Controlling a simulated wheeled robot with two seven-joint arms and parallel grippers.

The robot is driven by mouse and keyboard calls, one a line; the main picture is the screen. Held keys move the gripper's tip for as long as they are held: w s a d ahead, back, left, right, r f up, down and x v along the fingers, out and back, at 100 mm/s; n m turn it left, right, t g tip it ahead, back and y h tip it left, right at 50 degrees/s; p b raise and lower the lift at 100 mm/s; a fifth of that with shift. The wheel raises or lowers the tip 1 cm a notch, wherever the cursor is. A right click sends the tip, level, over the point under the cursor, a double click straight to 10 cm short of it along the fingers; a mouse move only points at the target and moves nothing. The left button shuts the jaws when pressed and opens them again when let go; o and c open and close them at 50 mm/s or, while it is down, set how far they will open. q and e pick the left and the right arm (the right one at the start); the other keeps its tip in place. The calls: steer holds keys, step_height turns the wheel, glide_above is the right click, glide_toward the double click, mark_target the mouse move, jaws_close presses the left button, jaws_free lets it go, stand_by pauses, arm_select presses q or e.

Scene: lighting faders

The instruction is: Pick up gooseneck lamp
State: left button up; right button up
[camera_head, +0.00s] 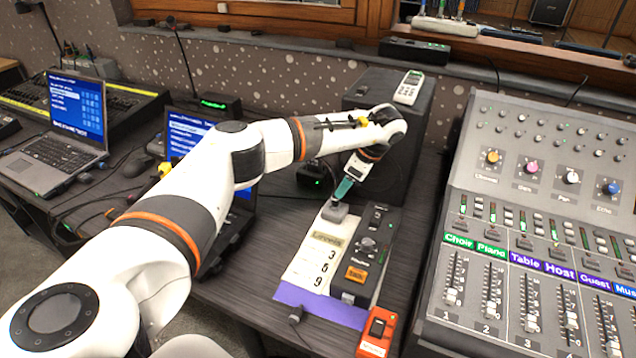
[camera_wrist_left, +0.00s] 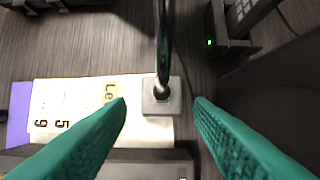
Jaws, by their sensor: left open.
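A grey square base (camera_head: 335,211) stands at the top edge of the white sheet on the dark desk. In the left wrist view this base (camera_wrist_left: 162,97) carries a dark, shiny upright stem (camera_wrist_left: 165,40), which looks like the gooseneck lamp. My left gripper (camera_head: 344,189) is just above the base, its teal fingers pointing down at it. In the left wrist view the left gripper (camera_wrist_left: 161,104) is open, with the base and lower stem showing between its fingertips. The lamp's upper part is out of the wrist view and hard to make out in the head view. My right gripper is not in view.
A dark control box (camera_head: 366,250) lies right beside the base, on the numbered sheet (camera_head: 318,262). A black speaker (camera_head: 425,125) stands behind my gripper. A large fader console (camera_head: 545,220) fills the right. Laptops (camera_head: 62,150) stand at the left.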

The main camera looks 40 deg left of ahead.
mark_target(335, 200)
arm_select(q)
steer(key=shift+s+a+f+b, duration=0.1)
steer(key=shift+a+f+b, duration=0.05)
steer(key=shift+f+b, duration=0.35)
steer(key=b+x, duration=0.3)
steer(key=shift+a+f, duration=0.1)
steer(key=shift+f, duration=0.3)
steer(key=shift+a+f, duration=0.15)
steer(key=shift+f, duration=0.1)
steer(key=shift+r, duration=0.15)
steer(key=shift+c, duration=0.7)
jaws_close()
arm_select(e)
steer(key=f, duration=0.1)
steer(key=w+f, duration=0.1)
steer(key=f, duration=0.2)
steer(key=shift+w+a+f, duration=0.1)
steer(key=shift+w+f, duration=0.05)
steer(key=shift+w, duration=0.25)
